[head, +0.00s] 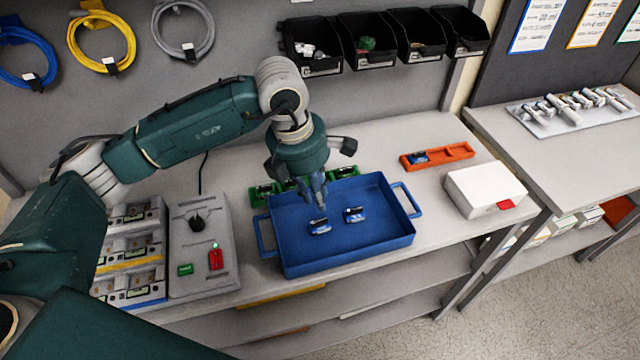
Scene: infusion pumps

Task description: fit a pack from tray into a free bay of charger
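The blue tray (370,248) stands on the bench in the head view, with two small white-and-blue packs lying apart on its floor. The nearer pack (319,228) is just below my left gripper (319,204); the other pack (355,215) is to its right. My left gripper points down over the tray. Its fingers look close together, and I cannot tell whether they are open or touch the nearer pack. A unit with rows of bays (130,252), which looks like the charger, stands at left, partly hidden by my arm. My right gripper is out of view.
A grey control box (200,262) with a green and a red part adjoins the bay unit. Green holders (263,193) stand behind the tray. An orange tray (452,151) and a white box (485,188) are to the right. Black bins (318,66) hang above.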

